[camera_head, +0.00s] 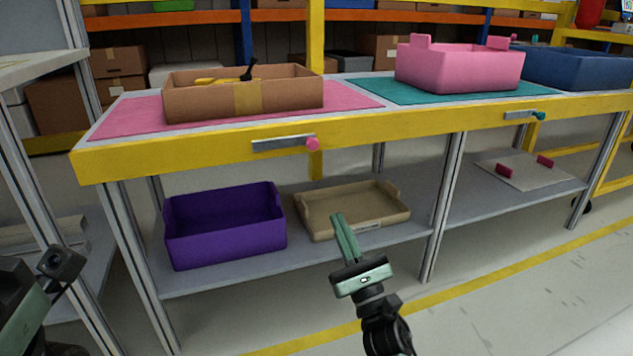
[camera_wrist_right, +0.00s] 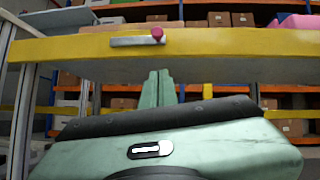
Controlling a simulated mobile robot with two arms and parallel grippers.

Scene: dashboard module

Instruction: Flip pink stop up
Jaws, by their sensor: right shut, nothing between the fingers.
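The pink stop is a metal bar with a pink round knob (camera_head: 312,144), on the front of the yellow table edge. The bar lies nearly level with the knob at its right end. It also shows in the right wrist view (camera_wrist_right: 157,34), above my fingers. My right gripper (camera_head: 341,217) is shut and empty, below and a little right of the knob, apart from it, pointing up. Its closed fingers (camera_wrist_right: 156,88) show in the wrist view below the yellow edge. At the lower left of the head view part of my left arm shows, but its fingertips do not.
A cardboard box (camera_head: 290,95) stands on the pink mat (camera_head: 125,118). A pink crate (camera_head: 460,72) stands on the teal mat (camera_head: 385,90). A teal-knobbed stop (camera_head: 540,116) is farther right. A purple bin (camera_head: 222,232) and tan tray (camera_head: 358,215) sit on the lower shelf.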

